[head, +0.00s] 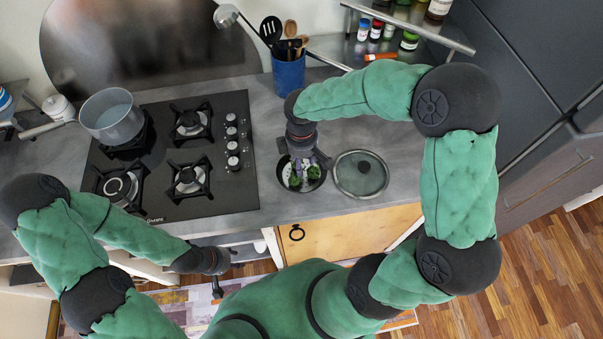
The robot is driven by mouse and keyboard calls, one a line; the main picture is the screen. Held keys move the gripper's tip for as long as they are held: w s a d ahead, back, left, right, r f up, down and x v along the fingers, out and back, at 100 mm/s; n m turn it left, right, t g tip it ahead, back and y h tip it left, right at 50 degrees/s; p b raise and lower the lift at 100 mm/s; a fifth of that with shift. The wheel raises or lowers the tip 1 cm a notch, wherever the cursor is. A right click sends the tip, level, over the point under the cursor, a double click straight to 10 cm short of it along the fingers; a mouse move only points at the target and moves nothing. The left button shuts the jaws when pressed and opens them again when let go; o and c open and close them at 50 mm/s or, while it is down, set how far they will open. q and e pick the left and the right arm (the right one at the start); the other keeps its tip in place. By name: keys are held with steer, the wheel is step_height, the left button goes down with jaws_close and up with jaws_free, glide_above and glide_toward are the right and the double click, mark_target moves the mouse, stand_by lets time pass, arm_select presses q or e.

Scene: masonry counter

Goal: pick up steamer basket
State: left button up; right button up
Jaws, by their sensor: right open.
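A round dark-rimmed vessel (282,180) stands on the grey counter right of the stove. Inside it I see a pale lining with green and purplish pieces of food (309,174). This looks like the steamer basket, but its outline and any handle are partly hidden by my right gripper. My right gripper (305,163) is open and points down over the vessel's back part. I cannot tell whether its fingers touch anything. My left gripper (225,272) is low in front of the counter edge, away from the vessel, with nothing visible in it.
A glass lid (360,174) lies close to the vessel's right. The black gas stove (190,160) is to the left, with a grey saucepan (112,118) on it. A blue utensil holder (288,74) stands behind. A rack with jars (409,40) is at the back right.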

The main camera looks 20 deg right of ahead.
steer(key=shift+f, duration=0.6)
jaws_close()
steer(key=shift+r, duration=0.1)
steer(key=shift+r, duration=0.1)
